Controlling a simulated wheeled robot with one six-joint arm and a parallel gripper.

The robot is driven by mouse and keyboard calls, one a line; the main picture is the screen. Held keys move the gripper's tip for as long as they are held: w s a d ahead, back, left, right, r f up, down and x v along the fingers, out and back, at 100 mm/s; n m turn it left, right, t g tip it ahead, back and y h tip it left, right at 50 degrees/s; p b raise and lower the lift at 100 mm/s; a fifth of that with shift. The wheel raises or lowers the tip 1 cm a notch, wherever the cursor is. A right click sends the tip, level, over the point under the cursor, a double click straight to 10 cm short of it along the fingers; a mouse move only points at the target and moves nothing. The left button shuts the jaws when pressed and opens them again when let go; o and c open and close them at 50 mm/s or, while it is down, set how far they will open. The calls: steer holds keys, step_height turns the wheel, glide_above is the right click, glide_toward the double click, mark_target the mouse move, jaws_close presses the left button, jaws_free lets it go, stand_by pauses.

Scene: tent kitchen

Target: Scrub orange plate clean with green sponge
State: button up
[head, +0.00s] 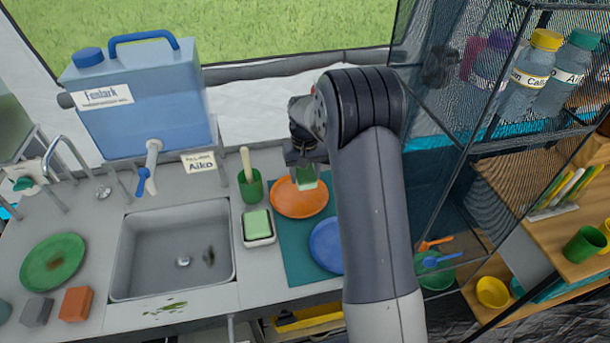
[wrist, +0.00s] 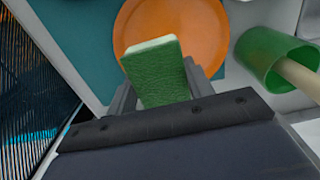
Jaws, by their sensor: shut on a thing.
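My gripper (head: 307,163) is shut on a green sponge (head: 307,181) with a pale edge. The sponge also shows between the fingers in the wrist view (wrist: 158,75). It is over the orange plate (head: 298,207), which lies on a teal mat (head: 292,255) right of the sink. In the wrist view the plate (wrist: 205,35) is beyond the sponge. I cannot tell whether the sponge touches the plate. The visible part of the plate shows no clear stain; the sponge and gripper hide part of it.
A second green sponge sits in a white dish (head: 259,242) beside the mat. A green cup (head: 250,190) with a wooden-handled tool stands left of the plate. A blue plate (head: 326,246) lies nearer. A stained green plate (head: 52,262) is left of the sink (head: 172,250).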

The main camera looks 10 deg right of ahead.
steer(key=shift+r, duration=0.15)
steer(key=shift+r+p, duration=0.95)
steer(key=shift+r, duration=0.5)
steer(key=shift+f, duration=0.1)
